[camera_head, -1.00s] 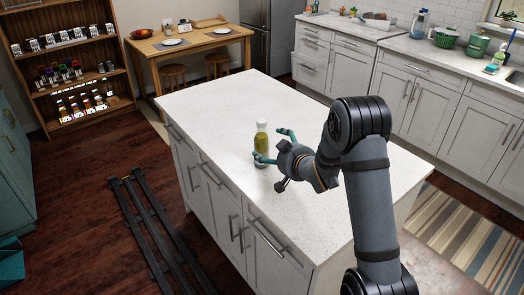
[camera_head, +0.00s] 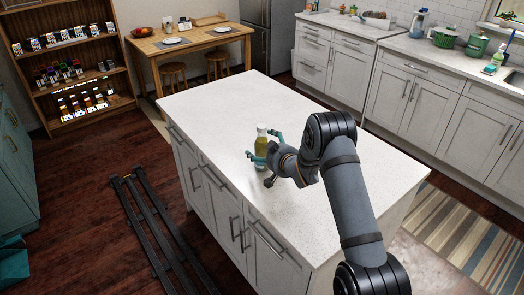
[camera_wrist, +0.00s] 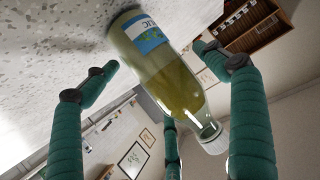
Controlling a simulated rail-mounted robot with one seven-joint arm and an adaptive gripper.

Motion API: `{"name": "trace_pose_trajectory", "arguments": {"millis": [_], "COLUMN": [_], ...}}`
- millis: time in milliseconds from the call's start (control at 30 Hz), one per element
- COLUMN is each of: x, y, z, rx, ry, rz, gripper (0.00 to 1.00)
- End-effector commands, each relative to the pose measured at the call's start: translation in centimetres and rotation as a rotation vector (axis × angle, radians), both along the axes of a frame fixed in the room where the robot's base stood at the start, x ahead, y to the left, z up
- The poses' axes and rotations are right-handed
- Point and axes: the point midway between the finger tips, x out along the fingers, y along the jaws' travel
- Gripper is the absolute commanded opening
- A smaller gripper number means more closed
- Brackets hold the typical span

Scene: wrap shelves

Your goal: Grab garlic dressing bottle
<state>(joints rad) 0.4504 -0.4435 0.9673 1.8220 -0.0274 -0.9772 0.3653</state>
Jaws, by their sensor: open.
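The garlic dressing bottle (camera_head: 260,147) stands upright near the long edge of the white island counter. It holds yellow-green dressing and has a white cap. In the wrist view the bottle (camera_wrist: 165,75) appears with its cap toward the lower right and a blue and white label with letters ending in "LIC". My gripper (camera_head: 264,148) is open, with teal fingers reaching to both sides of the bottle. In the wrist view the bottle lies between two spread fingers, and a third finger (camera_wrist: 170,145) shows beyond it. I see no firm hold; contact cannot be told.
The island counter (camera_head: 220,105) is otherwise bare. A lit wooden shelf (camera_head: 75,62) with several rows of bottles and jars stands at the back left. A dining table (camera_head: 187,42) with plates is behind. Cabinets with a sink counter (camera_head: 430,50) line the right.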

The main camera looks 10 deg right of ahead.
Motion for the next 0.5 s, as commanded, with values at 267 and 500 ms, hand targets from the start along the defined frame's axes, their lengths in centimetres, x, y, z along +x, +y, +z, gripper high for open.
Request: {"name": "trace_pose_trajectory", "arguments": {"millis": [267,500], "x": [-0.03,-0.03], "y": [0.01,0.01], "z": [0.00,0.01], "rx": [0.000,0.000], "ry": [0.000,0.000], "rz": [0.000,0.000], "gripper": [0.73,0.59]}}
